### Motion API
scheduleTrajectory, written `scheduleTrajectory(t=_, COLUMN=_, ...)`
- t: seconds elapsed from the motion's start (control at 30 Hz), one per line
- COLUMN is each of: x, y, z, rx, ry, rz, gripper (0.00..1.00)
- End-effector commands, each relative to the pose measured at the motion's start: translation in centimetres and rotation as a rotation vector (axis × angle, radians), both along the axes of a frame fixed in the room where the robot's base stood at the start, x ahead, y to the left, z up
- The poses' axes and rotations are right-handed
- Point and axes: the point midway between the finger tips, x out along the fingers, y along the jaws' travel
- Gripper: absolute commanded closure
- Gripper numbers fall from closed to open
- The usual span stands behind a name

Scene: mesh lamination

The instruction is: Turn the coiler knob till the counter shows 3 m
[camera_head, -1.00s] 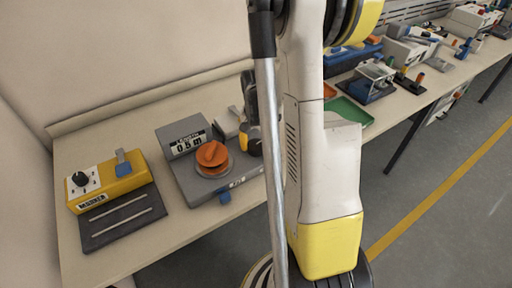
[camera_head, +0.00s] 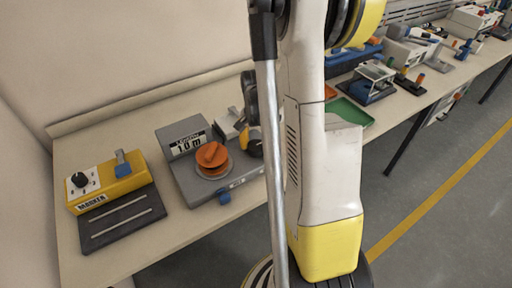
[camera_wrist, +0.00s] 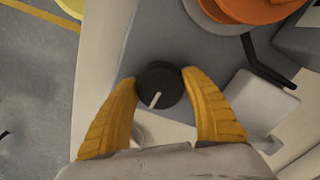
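The grey coiler (camera_head: 185,178) stands on the bench, with an orange spool (camera_head: 212,157) on top and a blue part at its front. Its counter (camera_head: 188,146) reads 1.0 m in the head view. In the wrist view the black coiler knob (camera_wrist: 159,86) with a white pointer line sits between the two yellow fingers of my gripper (camera_wrist: 158,80). The fingertips appear to touch it on both sides. The orange spool also shows at the top of the wrist view (camera_wrist: 250,8). In the head view my arm hides the knob and most of my gripper.
Left of the coiler stands a yellow marker box (camera_head: 110,183) with a dial and blue lever, behind a dark plate (camera_head: 124,222). A green tray (camera_head: 349,113) and several devices stand farther right on the bench.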

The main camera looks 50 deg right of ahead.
Motion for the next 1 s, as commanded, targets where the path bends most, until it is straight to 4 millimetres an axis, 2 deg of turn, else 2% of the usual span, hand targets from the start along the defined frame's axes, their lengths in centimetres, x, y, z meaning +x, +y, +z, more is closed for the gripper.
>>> scheduleTrajectory(t=0.33, x=0.0, y=0.0, z=0.0, rx=0.0, ry=0.0, rz=0.001, gripper=0.26)
scheduleTrajectory(t=0.47, x=0.0, y=0.0, z=0.9, rx=0.0, ry=0.0, rz=0.001, gripper=0.26)
scheduleTrajectory(t=0.57, x=0.0, y=0.0, z=2.6, rx=0.0, ry=0.0, rz=0.001, gripper=0.26)
scheduleTrajectory(t=0.8, x=0.0, y=0.0, z=8.1, rx=0.0, ry=0.0, rz=0.001, gripper=0.26)
scheduleTrajectory(t=1.0, x=0.0, y=0.0, z=11.1, rx=0.0, ry=0.0, rz=0.001, gripper=0.26)
